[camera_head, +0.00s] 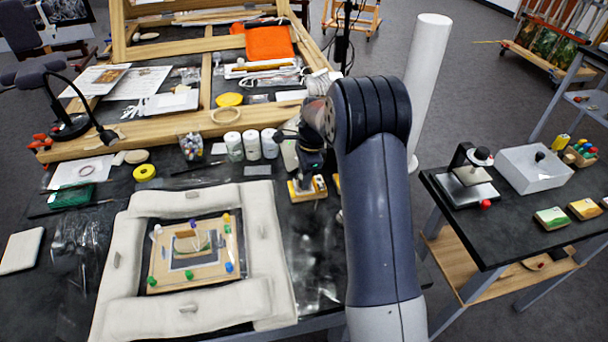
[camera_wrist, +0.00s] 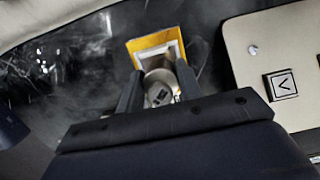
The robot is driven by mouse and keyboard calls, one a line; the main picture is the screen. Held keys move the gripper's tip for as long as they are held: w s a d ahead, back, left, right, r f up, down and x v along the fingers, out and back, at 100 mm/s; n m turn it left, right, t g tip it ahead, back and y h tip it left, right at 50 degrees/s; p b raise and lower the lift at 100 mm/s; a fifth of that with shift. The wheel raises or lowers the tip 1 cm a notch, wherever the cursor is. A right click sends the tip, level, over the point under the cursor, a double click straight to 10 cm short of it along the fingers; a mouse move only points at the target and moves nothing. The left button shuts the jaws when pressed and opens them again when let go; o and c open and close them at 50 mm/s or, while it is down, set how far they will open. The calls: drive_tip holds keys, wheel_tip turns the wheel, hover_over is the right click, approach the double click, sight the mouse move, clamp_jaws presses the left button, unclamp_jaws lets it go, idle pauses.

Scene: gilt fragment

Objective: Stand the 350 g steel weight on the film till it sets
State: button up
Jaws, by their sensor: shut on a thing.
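My gripper (camera_wrist: 158,78) is shut on the steel weight (camera_wrist: 158,95), a small round metal piece between the two dark fingers in the wrist view. A yellow-edged block with a pale centre (camera_wrist: 151,44) lies just beyond the fingertips, and the weight overlaps its near edge in the picture. I cannot tell whether they touch. In the head view my gripper (camera_head: 309,160) is pointed down over this yellow block (camera_head: 306,189), right of the padded frame. I cannot pick out the film for certain.
A white padded frame (camera_head: 123,260) surrounds a pinned board (camera_head: 205,273) at the left. Dark table surface (camera_head: 314,250) is mostly clear in front of the block. A side table (camera_head: 490,235) stands at the right.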

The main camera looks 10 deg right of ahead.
drive_tip(key=shift+f, duration=0.1)
idle(0.7)
drive_tip(key=o, duration=0.7)
drive_tip(key=shift+c, duration=0.2)
drive_tip(key=shift+r+p, duration=0.95)
drive_tip(key=shift+r, duration=0.3)
drive_tip(key=o, duration=0.6)
